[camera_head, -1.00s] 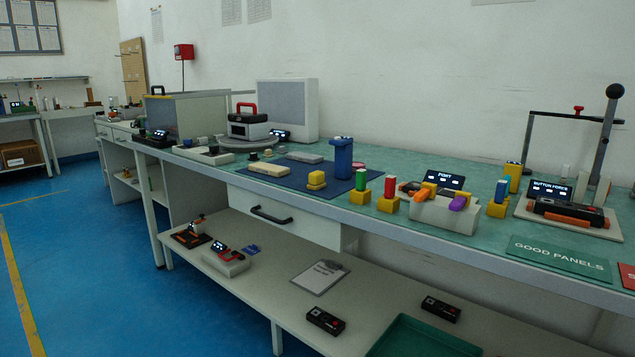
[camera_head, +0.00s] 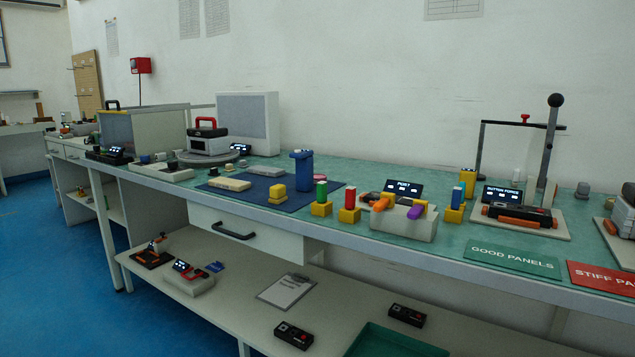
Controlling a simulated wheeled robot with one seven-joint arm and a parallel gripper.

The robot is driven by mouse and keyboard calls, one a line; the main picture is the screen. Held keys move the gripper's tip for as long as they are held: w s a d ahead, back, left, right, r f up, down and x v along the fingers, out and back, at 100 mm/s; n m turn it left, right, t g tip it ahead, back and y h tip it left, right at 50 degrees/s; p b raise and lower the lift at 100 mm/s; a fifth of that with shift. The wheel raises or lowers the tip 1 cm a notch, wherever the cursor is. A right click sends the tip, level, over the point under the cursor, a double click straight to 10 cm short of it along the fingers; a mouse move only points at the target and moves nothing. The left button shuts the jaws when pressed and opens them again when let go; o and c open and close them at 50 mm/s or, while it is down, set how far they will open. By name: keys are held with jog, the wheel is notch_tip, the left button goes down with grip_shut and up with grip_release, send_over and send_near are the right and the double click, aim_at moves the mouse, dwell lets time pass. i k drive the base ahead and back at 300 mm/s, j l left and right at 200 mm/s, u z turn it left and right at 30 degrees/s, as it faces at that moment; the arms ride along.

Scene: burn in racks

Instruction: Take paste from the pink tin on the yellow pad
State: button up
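My gripper is not in view.
The long green-topped bench (camera_head: 345,171) has a drawer (camera_head: 245,228) and a lower shelf below. Yellow blocks with green and red tops (camera_head: 321,197) stand near the front edge. A grey fixture (camera_head: 404,221) is to their right. Blue floor (camera_head: 60,280) is free at left.

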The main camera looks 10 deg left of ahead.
aim_at(278, 192)
jog(key=u, duration=0.9)
